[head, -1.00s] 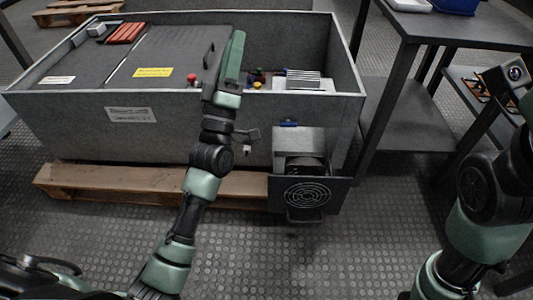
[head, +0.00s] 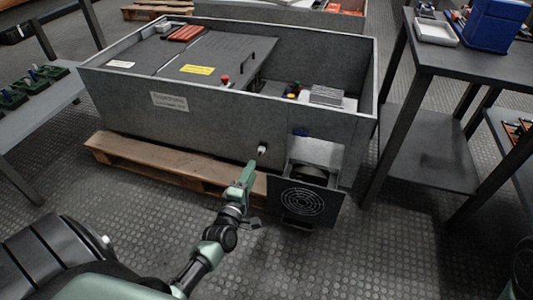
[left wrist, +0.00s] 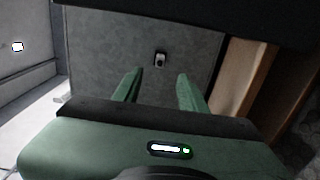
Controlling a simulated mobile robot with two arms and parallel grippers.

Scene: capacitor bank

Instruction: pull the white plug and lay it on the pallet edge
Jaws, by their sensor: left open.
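The white plug (head: 262,149) sits in the front wall of the grey metal cabinet (head: 215,115), left of the fan unit. It also shows in the left wrist view (left wrist: 160,60), small and dark-framed, with a pale face. My left gripper (head: 249,166) is just below and left of the plug in the head view. In the left wrist view its two green fingers (left wrist: 159,78) are spread and empty, with the plug beyond and between their tips. The wooden pallet (head: 150,155) runs under the cabinet, its front edge sticking out. My right gripper is out of view.
The fan box with its grille (head: 302,200) juts out right of my left gripper. A dark table (head: 445,60) with a white tray (head: 435,32) and blue bin (head: 495,25) stands at the right. A bench (head: 35,120) is at the left. The foreground floor is clear.

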